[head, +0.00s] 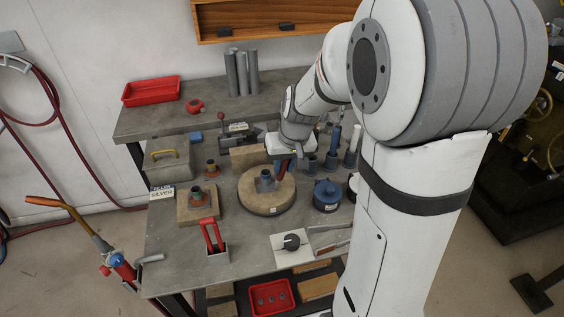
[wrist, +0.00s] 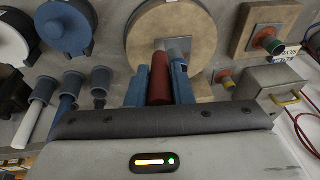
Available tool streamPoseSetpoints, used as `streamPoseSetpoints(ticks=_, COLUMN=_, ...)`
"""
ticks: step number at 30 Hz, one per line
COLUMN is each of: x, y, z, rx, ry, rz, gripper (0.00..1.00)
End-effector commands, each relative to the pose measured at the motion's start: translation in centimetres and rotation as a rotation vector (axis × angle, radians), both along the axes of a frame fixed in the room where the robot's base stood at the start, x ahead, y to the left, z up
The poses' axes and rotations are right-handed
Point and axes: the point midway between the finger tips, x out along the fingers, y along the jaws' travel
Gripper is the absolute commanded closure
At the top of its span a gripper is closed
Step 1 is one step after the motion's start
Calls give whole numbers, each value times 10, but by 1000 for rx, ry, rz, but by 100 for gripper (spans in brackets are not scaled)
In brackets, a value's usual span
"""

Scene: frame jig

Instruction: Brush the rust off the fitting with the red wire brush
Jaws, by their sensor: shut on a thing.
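My gripper (wrist: 159,72) is shut on the red wire brush (wrist: 159,83), seen as a red cylinder between the two blue fingers. In the head view my gripper (head: 285,163) is over the back edge of a round wooden board (head: 266,207), with some red of the brush showing. A grey fitting (head: 265,181) stands upright on that board. It also shows in the wrist view (wrist: 181,47), just right of the brush's far end. I cannot tell whether brush and fitting touch. The bristles and any rust are not clear.
A square board (head: 198,212) with another fitting (head: 197,196) is to the left, beside a SILVER label (head: 162,192). A blue pot (head: 327,196) is to the right. A red-handled tool (head: 212,236) stands in front. Grey holders (wrist: 101,80) line the wrist view's left.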

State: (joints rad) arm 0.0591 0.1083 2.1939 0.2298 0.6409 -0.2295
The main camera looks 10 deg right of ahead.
Motion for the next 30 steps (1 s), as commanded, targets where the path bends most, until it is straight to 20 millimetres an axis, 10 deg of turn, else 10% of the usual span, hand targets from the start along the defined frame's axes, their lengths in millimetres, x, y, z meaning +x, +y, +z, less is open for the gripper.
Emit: streamPoseSetpoints(ticks=30, x=0, y=0, z=71, rx=0, ry=1, rz=0, gripper=100)
